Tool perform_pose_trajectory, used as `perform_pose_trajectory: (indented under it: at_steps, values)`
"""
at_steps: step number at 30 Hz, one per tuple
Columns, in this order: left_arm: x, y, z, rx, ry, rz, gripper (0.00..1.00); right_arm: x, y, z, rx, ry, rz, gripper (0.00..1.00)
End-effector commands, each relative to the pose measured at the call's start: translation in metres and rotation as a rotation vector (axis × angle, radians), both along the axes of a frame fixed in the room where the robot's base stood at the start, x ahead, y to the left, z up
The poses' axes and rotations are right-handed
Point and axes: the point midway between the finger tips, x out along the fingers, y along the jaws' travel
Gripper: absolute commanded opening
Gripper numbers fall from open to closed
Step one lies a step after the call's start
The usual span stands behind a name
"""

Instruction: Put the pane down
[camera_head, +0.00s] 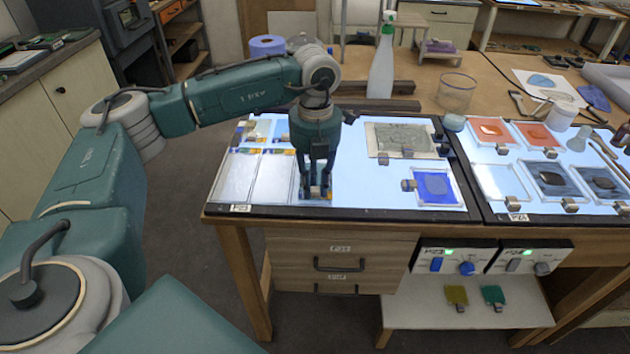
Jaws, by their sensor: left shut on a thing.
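My left gripper (316,188) points straight down over the left part of the left light table (355,190), near its front edge. It is shut on a small brownish block, which looks like the grip of a pane. The pane itself is mostly hidden behind the fingers, and I cannot tell whether it touches the lit surface. Two pale clear panes (238,178) lie side by side just left of the gripper. A blue pane (436,186) with a small grip lies to the right, and a grey-green textured pane (402,140) lies behind it. My right gripper is not in view.
A spray bottle (382,68), a glass jar (456,92) and a blue tape roll (267,46) stand behind the light table. A second light table (519,212) on the right carries orange and dark panes. Lit surface is bare right of the gripper.

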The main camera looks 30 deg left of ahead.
Motion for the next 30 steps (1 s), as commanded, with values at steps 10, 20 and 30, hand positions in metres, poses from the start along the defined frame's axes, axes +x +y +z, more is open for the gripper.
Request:
perform_pose_trajectory:
  at_steps: [10,20,30]
  values:
    - [0.001,0.000,-0.003,-0.001,-0.001,0.000,0.27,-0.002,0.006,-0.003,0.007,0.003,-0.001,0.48]
    - [0.001,0.000,-0.002,-0.001,-0.001,0.000,0.40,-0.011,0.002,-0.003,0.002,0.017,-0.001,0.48]
    - [0.003,-0.001,0.040,-0.002,-0.008,0.000,0.40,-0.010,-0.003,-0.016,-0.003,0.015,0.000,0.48]
